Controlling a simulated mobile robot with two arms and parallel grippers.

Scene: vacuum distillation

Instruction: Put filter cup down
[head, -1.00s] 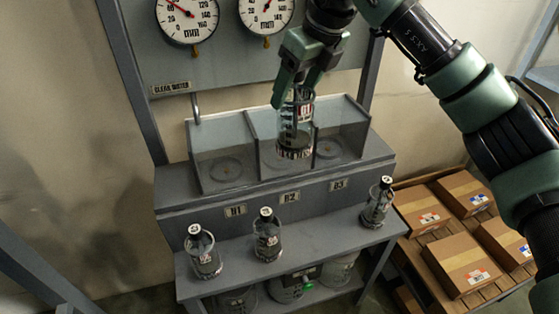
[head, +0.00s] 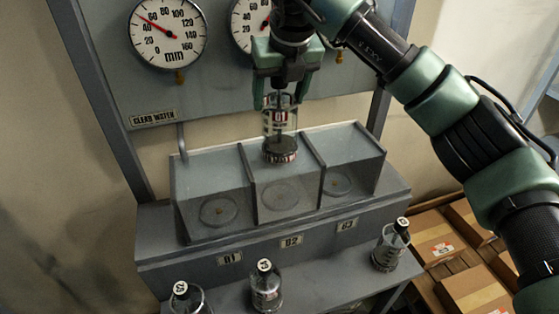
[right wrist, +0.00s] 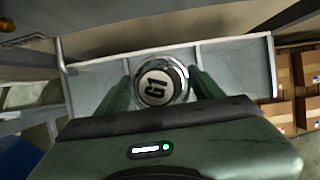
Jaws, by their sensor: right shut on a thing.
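The filter cup (head: 281,128) is a clear glass cylinder with a dark base and a red-and-white label. My right gripper (head: 284,92) is shut on its top and holds it roughly upright, above the rear of the middle compartment of the glass-walled trough (head: 283,213). A round disc (head: 281,197) shows on that compartment's floor below the cup. In the right wrist view, a round lid (right wrist: 160,85) marked "G1" sits between the two fingers. My left gripper is in neither view.
The left and right compartments, over plates D1 (head: 229,258) and D3 (head: 347,224), hold no cup. Similar cups (head: 265,287) stand on the lower shelf in front. Gauges (head: 166,33) hang behind. Cardboard boxes (head: 440,245) lie at right.

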